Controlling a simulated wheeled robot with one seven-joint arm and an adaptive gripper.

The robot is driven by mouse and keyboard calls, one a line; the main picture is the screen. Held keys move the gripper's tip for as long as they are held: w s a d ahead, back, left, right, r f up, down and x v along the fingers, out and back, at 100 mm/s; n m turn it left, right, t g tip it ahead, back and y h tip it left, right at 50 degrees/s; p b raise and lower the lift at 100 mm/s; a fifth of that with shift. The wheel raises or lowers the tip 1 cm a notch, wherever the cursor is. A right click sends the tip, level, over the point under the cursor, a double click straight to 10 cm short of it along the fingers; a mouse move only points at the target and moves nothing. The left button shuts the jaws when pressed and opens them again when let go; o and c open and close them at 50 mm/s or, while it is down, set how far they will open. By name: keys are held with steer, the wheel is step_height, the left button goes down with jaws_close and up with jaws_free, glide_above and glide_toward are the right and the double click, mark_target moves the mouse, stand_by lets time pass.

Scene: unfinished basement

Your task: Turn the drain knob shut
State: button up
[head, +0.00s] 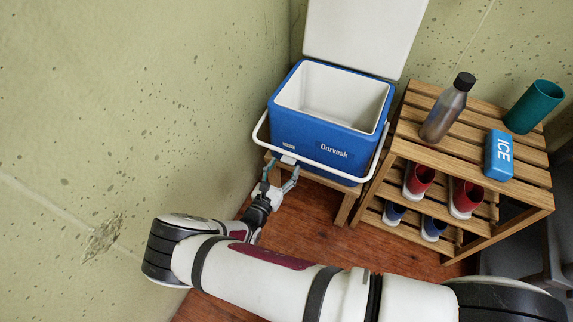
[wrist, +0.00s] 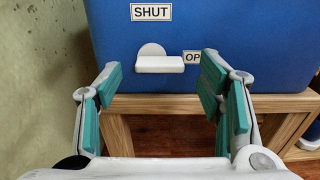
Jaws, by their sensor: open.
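The drain knob (wrist: 158,63) is a white disc with a flat bar on the front of the blue cooler (head: 318,142). Its bar lies level, pointing right at a label reading "OP", partly hidden by my right finger. A "SHUT" label (wrist: 151,12) is above the knob. In the wrist view, my gripper (wrist: 160,76) is open, with one teal-padded finger on each side of the knob and apart from it. The head view shows my gripper (head: 278,181) low at the cooler's front.
The cooler stands on a low wooden stand (wrist: 160,103), its lid (head: 365,35) raised and white handle (head: 328,174) hanging in front. A wall is close on the left. At right, a slatted rack (head: 462,155) holds a bottle (head: 447,108), teal cup (head: 534,106), ICE pack (head: 498,156) and shoes.

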mark_target(289, 160)
steer(key=shift+x, duration=1.3)
steer(key=shift+c, duration=0.6)
steer(key=c, duration=1)
